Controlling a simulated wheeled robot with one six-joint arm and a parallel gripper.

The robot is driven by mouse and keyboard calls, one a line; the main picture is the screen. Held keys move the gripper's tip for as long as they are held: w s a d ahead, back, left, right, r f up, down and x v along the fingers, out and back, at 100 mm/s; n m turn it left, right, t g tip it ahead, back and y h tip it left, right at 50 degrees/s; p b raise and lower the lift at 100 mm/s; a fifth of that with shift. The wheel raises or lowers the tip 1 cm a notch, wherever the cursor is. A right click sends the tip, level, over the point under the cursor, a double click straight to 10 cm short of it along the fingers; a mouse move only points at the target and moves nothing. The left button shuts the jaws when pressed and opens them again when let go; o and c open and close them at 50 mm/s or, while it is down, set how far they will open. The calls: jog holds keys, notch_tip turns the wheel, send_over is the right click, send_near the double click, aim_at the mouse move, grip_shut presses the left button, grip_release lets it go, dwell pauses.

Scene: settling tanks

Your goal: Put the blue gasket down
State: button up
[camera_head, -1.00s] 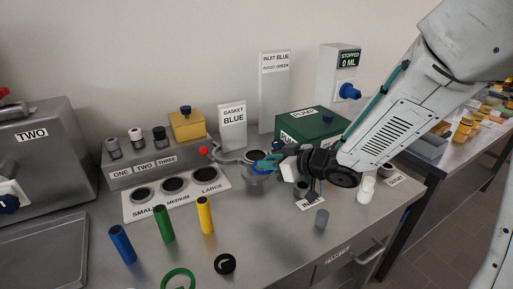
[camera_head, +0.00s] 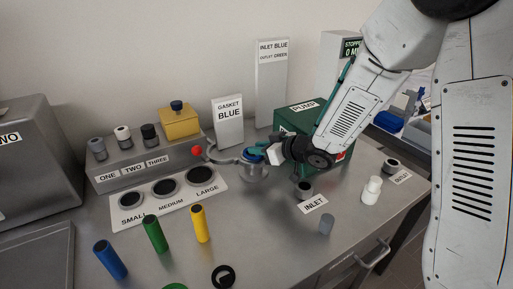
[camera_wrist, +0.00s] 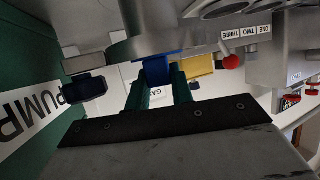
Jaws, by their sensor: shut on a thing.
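The blue gasket (camera_head: 254,153) sits at the top of a round metal housing (camera_head: 254,174), which has a lever ending in a red knob (camera_head: 197,151). My gripper (camera_head: 272,153) reaches in from the right and is shut on the gasket. In the wrist view the teal fingers (camera_wrist: 160,88) are closed on a blue piece of the gasket (camera_wrist: 157,70), right by the metal housing. Most of the gasket is hidden there, and I cannot tell whether it rests fully on the housing. A sign reading GASKET BLUE (camera_head: 229,118) stands behind.
A green pump (camera_head: 297,119) stands close behind my gripper. The INLET port (camera_head: 304,189), a grey cylinder (camera_head: 326,224) and a white bottle (camera_head: 371,190) are to the right. Blue (camera_head: 110,259), green (camera_head: 155,235) and yellow (camera_head: 200,224) cylinders stand in front, with a black ring (camera_head: 223,276).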

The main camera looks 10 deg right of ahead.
jog(key=shift+s+f, duration=0.1)
jog(key=shift+f, duration=0.05)
jog(key=shift+f, duration=0.15)
jog(key=o, duration=1)
jog(key=shift+r, duration=0.35)
jog(key=v, duration=1.2)
jog(key=shift+f, duration=0.2)
